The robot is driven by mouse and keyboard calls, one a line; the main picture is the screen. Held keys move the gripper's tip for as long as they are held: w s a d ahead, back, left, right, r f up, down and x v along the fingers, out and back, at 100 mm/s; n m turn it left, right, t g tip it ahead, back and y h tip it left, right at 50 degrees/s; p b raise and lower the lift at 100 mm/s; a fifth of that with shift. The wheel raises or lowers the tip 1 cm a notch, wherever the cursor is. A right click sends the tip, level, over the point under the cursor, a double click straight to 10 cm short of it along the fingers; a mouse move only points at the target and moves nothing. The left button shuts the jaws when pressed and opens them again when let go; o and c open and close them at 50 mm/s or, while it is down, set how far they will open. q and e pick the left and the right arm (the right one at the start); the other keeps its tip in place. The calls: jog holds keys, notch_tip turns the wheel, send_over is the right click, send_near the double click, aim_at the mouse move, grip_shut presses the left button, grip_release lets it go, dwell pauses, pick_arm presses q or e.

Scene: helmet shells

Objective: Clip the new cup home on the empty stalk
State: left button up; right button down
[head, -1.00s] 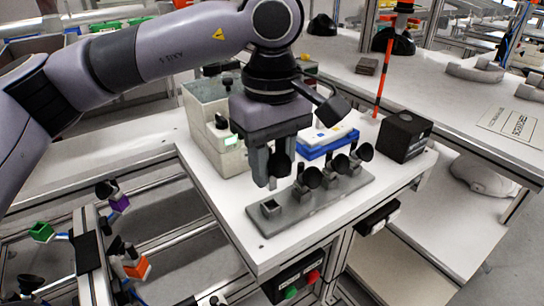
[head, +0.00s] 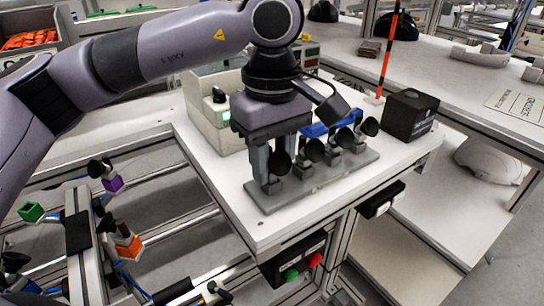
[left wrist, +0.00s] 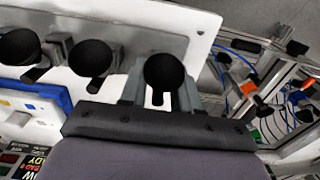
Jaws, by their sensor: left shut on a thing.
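A grey bar (head: 312,184) lies on the white table with several stalks in a row, and black cups (head: 315,150) stand on those to the right. My left gripper (head: 268,178) is shut on the new black cup (head: 281,163) at the bar's left end, where the empty stalk is. The fingers and cup hide that stalk, so I cannot tell whether the cup is seated on it. In the left wrist view the held cup (left wrist: 165,72) sits between the fingers, beside a neighbouring cup (left wrist: 90,58). My right gripper is not in view.
A beige bin (head: 203,108) stands behind my gripper. A blue item (head: 320,128) lies behind the bar, and a black box (head: 410,115) stands at the right. The white table (head: 225,180) is bare left of the bar. A rail frame with coloured parts (head: 128,247) is lower left.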

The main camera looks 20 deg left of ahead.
pick_arm(q)
jog(key=o, duration=1.1)
jog(key=shift+r, duration=0.1)
